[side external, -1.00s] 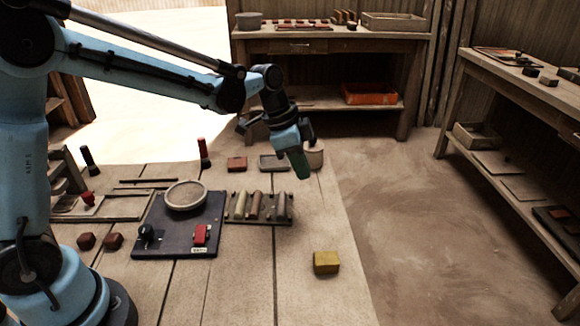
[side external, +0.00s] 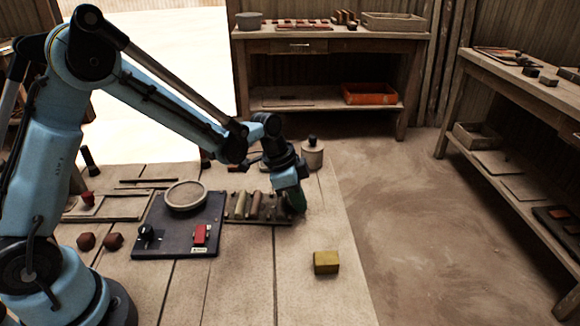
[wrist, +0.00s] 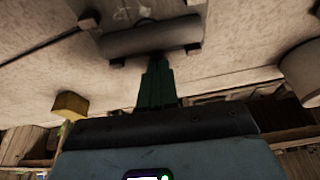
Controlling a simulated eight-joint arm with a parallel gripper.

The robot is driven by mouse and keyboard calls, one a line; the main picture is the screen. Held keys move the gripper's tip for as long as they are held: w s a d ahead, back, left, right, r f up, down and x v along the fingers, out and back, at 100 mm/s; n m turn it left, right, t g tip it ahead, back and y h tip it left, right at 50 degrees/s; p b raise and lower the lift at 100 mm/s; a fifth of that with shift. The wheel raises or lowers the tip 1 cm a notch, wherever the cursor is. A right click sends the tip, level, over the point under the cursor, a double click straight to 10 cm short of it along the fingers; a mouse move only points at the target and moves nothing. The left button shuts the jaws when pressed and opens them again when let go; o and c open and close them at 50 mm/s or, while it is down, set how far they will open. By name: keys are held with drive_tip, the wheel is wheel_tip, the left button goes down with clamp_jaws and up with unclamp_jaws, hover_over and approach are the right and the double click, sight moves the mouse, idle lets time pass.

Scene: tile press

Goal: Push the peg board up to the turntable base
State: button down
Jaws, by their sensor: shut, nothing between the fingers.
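The peg board (side external: 265,222) lies on the table with several upright-leaning cylinders on it, in yellowish, brown and grey. Its left edge is close beside the dark turntable base (side external: 176,238), which carries a round pale disc (side external: 186,195); whether they touch is hard to tell. My gripper (side external: 297,203) is shut and empty, lowered at the board's right end, with its green fingers pointing down. It hides part of that end. In the wrist view, my gripper (wrist: 157,70) is right at a grey cylinder (wrist: 150,37); contact is unclear.
A yellow block (side external: 326,262) sits near the table's right edge. A pale jar (side external: 312,154) stands behind my gripper. Dark red pieces (side external: 100,241) lie left of the base. The table's front middle is clear.

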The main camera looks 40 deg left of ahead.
drive_tip(key=shift+s+a, duration=0.15)
drive_tip(key=shift+a, duration=0.1)
